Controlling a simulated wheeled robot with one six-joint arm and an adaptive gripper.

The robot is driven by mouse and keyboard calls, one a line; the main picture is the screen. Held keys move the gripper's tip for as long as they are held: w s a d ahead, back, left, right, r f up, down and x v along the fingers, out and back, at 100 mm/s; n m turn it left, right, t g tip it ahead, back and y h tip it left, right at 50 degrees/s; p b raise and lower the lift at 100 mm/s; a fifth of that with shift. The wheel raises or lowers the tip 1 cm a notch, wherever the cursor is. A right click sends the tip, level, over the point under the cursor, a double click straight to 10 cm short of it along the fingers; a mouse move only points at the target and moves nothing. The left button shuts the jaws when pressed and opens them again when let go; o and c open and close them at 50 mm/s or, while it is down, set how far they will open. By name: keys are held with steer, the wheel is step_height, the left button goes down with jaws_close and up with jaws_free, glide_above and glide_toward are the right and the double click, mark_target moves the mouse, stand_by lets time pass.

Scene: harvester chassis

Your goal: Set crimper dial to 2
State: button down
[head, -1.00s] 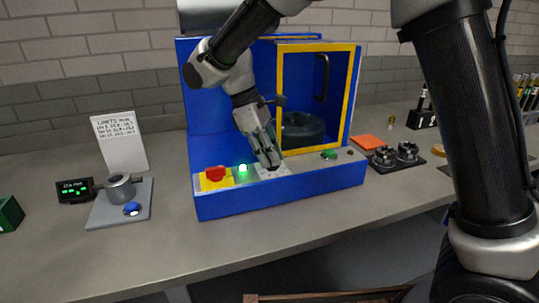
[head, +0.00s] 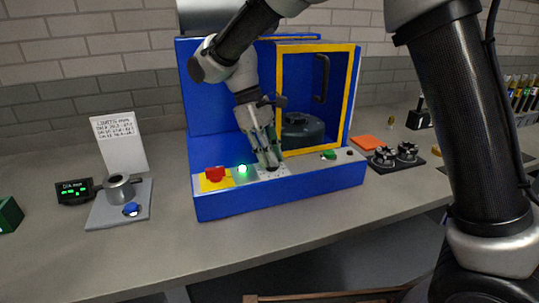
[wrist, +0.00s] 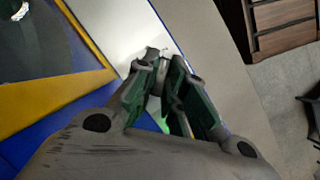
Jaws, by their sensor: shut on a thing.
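The crimper is a blue machine (head: 235,207) with a yellow-framed opening, standing on the bench. Its dial (wrist: 153,54) shows as a small grey knob on the pale front panel, between my fingertips in the wrist view. My gripper (head: 269,163) points down onto the panel and is shut on the dial. It also shows in the wrist view (wrist: 160,75), with its green-padded fingers close together. The fingers hide most of the dial, and I cannot read its setting.
On the crimper's panel are a red button (head: 214,173) on yellow, a lit green lamp (head: 242,170) and a green button (head: 328,155). A grey fixture (head: 119,188), small display (head: 75,191) and white notice (head: 120,142) stand left. The bench front is clear.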

steer(key=c, duration=1.5)
jaws_free()
steer(key=shift+s+d+f, duration=0.1)
steer(key=shift+s+f, duration=0.05)
steer(key=shift+f, duration=0.1)
steer(key=shift+r, duration=0.2)
steer(key=v, duration=1.1)
steer(key=shift+w+a+r, duration=0.25)
steer(key=shift+r, duration=0.05)
steer(key=shift+s, duration=0.1)
